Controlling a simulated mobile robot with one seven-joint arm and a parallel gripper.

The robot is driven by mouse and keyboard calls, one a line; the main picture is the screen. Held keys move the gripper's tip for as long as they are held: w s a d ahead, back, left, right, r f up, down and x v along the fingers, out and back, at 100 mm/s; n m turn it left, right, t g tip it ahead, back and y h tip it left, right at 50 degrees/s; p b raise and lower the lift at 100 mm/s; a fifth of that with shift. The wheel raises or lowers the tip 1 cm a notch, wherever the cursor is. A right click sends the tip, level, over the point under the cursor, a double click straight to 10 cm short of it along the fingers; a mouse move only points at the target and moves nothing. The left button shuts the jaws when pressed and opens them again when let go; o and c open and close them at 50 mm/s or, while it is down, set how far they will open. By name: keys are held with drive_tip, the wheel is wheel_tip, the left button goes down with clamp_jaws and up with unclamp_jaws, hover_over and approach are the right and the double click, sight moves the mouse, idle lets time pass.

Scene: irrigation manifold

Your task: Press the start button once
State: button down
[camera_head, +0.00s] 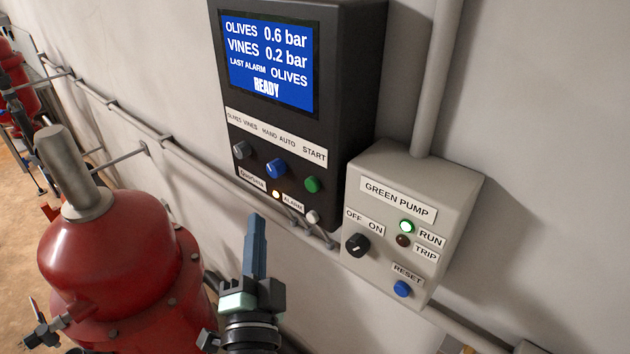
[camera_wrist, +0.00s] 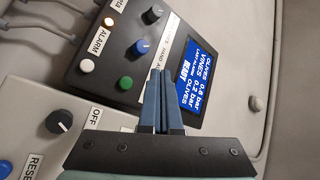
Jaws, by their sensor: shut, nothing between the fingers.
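The green start button (camera_head: 312,184) sits under the START label at the lower right of the black control box (camera_head: 360,90). It also shows in the wrist view (camera_wrist: 125,83), left of my fingers. The blue screen (camera_head: 268,62) reads olives 0.6 bar, vines 0.2 bar, last alarm olives, READY. My gripper (camera_head: 256,218) is shut and empty, pointing up, below and left of the button in the head view. In the wrist view the closed fingertips (camera_wrist: 156,73) overlap the box face between button and screen. I see no contact with the button; the exact gap is unclear.
A blue knob (camera_head: 276,168) and a grey knob (camera_head: 241,150) are left of the button. An amber lamp (camera_head: 276,194) glows below. The grey green-pump box (camera_head: 445,185) has its run lamp (camera_head: 407,226) lit. A red tank (camera_head: 120,260) stands left of my gripper.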

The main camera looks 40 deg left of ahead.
sight(312, 185)
drive_tip(key=shift+w, duration=0.1)
drive_tip(key=w+b, duration=0.8)
drive_tip(key=shift+w+d, duration=0.35)
drive_tip(key=shift+d, duration=0.05)
drive_tip(key=shift+w, duration=0.15)
idle(1.7)
drive_tip(key=shift+w+b, duration=0.3)
